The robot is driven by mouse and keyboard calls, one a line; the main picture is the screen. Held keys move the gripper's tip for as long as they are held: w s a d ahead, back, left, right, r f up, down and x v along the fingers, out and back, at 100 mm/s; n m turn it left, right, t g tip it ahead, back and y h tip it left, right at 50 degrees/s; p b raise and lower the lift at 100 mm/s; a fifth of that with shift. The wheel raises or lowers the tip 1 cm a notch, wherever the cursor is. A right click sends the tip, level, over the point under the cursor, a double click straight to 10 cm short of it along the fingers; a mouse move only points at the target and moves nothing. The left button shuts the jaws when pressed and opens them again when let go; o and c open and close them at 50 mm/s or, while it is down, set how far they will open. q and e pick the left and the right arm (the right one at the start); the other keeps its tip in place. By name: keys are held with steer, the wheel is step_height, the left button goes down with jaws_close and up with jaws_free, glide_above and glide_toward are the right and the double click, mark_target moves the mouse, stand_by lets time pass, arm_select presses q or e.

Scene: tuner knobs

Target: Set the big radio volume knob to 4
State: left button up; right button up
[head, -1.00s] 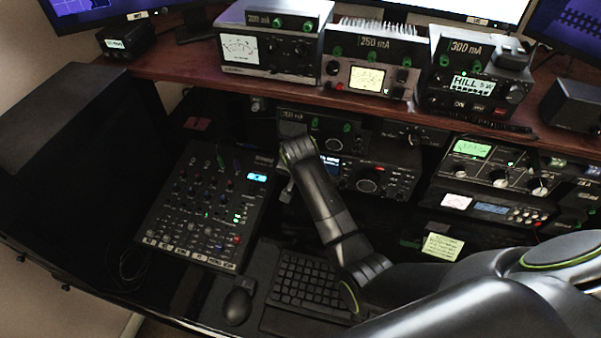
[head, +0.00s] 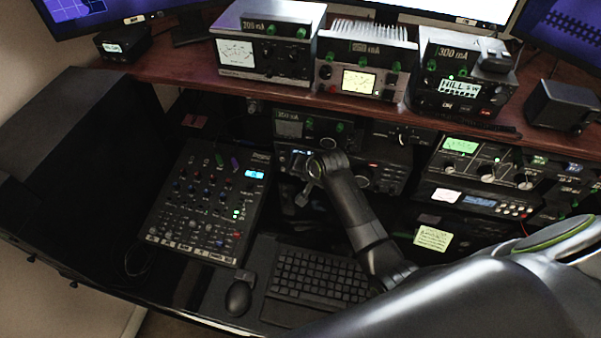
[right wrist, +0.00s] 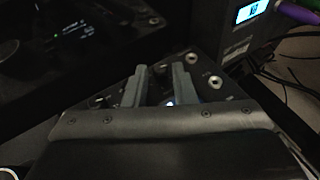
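The middle radio (head: 300,157) stands under the shelf, with a lit display and a large round knob (head: 362,177) on its front. My right arm crosses in front of this radio and partly covers it. I cannot read any knob's numbers or tell which one is the volume knob. My right gripper (head: 303,194) is small and dark in the head view, in front of the radio's lower left part. In the right wrist view my right gripper (right wrist: 158,80) has two fingers apart with nothing held between them. A dark panel with small knobs lies beyond the fingers. My left gripper is not in view.
A mixer (head: 208,205) lies left of my right arm. A keyboard (head: 318,282) and mouse (head: 238,298) are on the desk in front. More radios (head: 470,165) stand to the right with a yellow note (head: 433,238) below. The wooden shelf (head: 180,80) overhangs the middle radio.

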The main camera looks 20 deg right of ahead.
steer(key=shift+r, duration=0.1)
steer(key=v, duration=1.7)
steer(key=shift+p, duration=0.35)
steer(key=shift+d+r, duration=0.1)
